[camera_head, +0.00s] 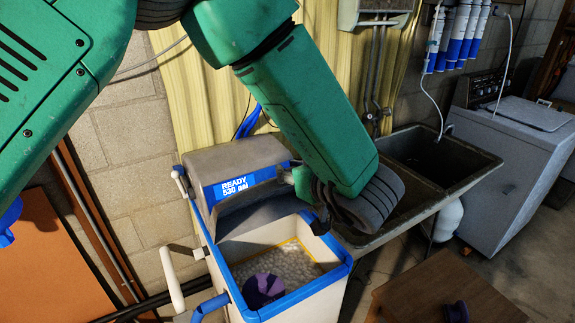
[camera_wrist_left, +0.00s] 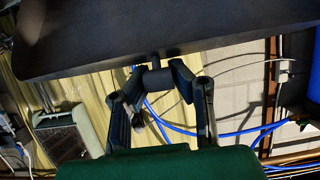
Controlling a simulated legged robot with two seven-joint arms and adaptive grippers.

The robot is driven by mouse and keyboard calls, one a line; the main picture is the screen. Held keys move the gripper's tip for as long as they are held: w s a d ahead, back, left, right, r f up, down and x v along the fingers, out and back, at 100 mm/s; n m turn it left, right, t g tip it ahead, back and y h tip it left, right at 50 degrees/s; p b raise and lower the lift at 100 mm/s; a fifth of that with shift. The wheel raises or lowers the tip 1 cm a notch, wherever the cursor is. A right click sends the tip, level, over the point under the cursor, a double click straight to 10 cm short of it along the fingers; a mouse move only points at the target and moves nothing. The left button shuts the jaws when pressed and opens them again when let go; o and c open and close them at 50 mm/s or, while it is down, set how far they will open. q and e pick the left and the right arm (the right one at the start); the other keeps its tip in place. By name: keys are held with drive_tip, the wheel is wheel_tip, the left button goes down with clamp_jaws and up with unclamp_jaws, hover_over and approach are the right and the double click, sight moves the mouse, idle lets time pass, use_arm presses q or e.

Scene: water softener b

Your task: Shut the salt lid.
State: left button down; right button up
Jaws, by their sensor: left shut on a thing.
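The water softener (camera_head: 338,279) is a pale bin with a blue rim, and its top is open. White salt (camera_head: 290,262) shows inside, with a round dark-purple thing (camera_head: 263,288) on it. In the left wrist view a wide dark panel, seemingly the lid (camera_wrist_left: 150,38), fills the top. My left gripper (camera_wrist_left: 158,80) is shut on a short dark knob at the panel's lower edge. In the head view this gripper (camera_head: 318,208) is partly hidden by my wrist. My right gripper is not in view.
A wooden surface (camera_head: 410,295) is at lower right. Blue tubing (camera_wrist_left: 240,132) runs behind the gripper.

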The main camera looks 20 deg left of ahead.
use_arm(q)
drive_tip(key=s+d+f+b, duration=0.1)
drive_tip(key=s+d+f, duration=0.2)
drive_tip(key=d+f, duration=0.1)
drive_tip(key=shift+s+d+f+b, duration=0.2)
drive_tip(key=shift+f+b, duration=0.1)
drive_tip(key=shift+f, duration=0.55)
drive_tip(key=s+d+f+b, duration=0.2)
drive_tip(key=d+f+b, duration=0.1)
drive_tip(key=f, duration=0.4)
drive_tip(key=shift+s+f+b, duration=0.25)
drive_tip(key=shift+f+b, duration=0.05)
drive_tip(key=shift+f, duration=0.05)
drive_tip(key=shift+d, duration=0.25)
